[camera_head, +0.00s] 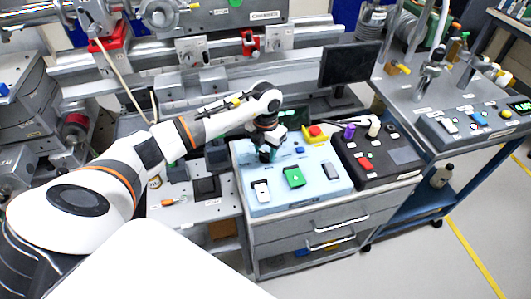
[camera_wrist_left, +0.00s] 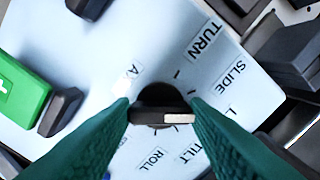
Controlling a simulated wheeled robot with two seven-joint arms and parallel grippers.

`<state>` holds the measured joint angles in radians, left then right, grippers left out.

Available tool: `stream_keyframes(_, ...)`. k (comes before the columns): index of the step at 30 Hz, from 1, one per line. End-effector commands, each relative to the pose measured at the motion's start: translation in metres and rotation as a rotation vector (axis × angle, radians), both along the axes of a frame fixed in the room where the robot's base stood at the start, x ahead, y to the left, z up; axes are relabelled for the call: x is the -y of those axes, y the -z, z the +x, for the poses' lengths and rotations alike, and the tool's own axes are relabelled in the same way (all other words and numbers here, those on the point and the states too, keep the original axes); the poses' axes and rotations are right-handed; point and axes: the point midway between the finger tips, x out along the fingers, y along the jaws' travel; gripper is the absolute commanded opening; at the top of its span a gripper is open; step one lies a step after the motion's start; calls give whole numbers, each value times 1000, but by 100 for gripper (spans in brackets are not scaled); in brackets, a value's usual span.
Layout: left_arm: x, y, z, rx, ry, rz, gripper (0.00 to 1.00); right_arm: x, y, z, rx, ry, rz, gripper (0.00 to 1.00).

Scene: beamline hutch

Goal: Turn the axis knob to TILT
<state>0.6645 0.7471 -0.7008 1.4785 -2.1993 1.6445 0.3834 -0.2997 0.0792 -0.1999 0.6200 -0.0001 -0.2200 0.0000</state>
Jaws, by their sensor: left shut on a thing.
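The axis knob (camera_wrist_left: 158,93) is black with a white pointer mark and sits on the light blue panel (camera_wrist_left: 95,60). The labels TURN (camera_wrist_left: 205,37), SLIDE (camera_wrist_left: 232,76), TILT (camera_wrist_left: 188,150) and ROLL (camera_wrist_left: 152,160) are around it. The white mark points right in the left wrist view, into the gap between SLIDE and TILT. My left gripper (camera_wrist_left: 161,106) is shut on the knob, one green finger on each side. In the head view, my left gripper (camera_head: 268,148) is over the panel's back left (camera_head: 310,185) and hides the knob. My right gripper is not in view.
A black panel (camera_head: 405,155) with a purple knob (camera_head: 349,130) adjoins on the right. A dark monitor (camera_head: 350,64) stands behind.

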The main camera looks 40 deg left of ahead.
Motion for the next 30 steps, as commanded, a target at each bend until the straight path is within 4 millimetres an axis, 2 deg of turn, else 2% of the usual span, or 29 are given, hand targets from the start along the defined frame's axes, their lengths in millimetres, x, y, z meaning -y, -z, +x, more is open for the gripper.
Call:
stream_keyframes(1,-2,2,1,4,43,4,19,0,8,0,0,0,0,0)
stream_keyframes(15,-2,2,1,5,491,2,19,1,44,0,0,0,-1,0)
stream_keyframes(30,-1,0,2,5,886,1,19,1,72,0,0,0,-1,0)
